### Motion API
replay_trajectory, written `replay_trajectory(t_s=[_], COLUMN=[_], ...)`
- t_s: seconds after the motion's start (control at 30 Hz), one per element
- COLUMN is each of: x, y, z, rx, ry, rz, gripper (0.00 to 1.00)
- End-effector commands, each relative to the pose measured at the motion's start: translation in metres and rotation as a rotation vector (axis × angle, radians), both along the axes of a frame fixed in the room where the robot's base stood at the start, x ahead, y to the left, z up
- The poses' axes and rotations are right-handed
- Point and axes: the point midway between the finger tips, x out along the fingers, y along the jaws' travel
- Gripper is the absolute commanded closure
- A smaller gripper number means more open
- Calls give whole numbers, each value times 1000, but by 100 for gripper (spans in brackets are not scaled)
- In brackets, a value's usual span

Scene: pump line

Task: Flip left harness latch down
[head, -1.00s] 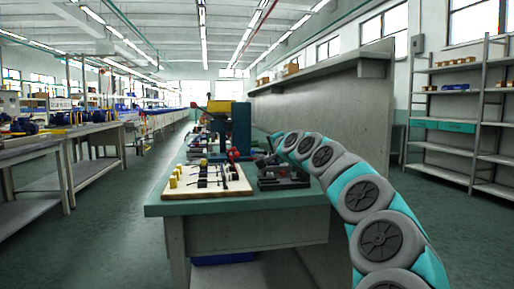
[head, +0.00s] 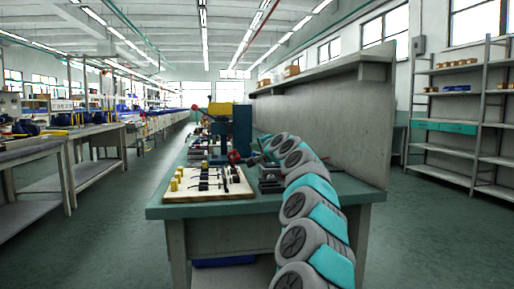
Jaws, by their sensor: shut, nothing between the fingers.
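A pale wooden harness board (head: 235,192) lies on the green-topped bench (head: 290,203), left of my arm. Several dark latch or clip pieces (head: 204,177) and thin black cables sit on it. I cannot tell which piece is the left harness latch, or whether it is up or down. Several yellow blocks (head: 174,185) stand along the board's left side. My gripper (head: 244,161) is small and dark at the end of my arm, past the board's right far corner. It looks shut and empty, apart from the latch pieces.
A red round part (head: 233,156) is close to my gripper. A blue press-like machine (head: 242,130) stands behind the board. A dark fixture (head: 270,180) lies right of the board, partly behind my arm. A grey partition (head: 320,130) bounds the bench's right side.

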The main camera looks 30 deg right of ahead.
Motion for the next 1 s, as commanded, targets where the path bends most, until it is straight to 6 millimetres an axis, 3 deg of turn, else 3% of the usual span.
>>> replay_trajectory(t_s=[0.2, 0.7, 1.0], x=[8, 16, 17], y=[1, 33, 38], z=[0, -13, -14], rx=[-4, -3, -3], ry=[0, -1, -1], rz=[3, 4, 3], gripper=[100, 100, 100])
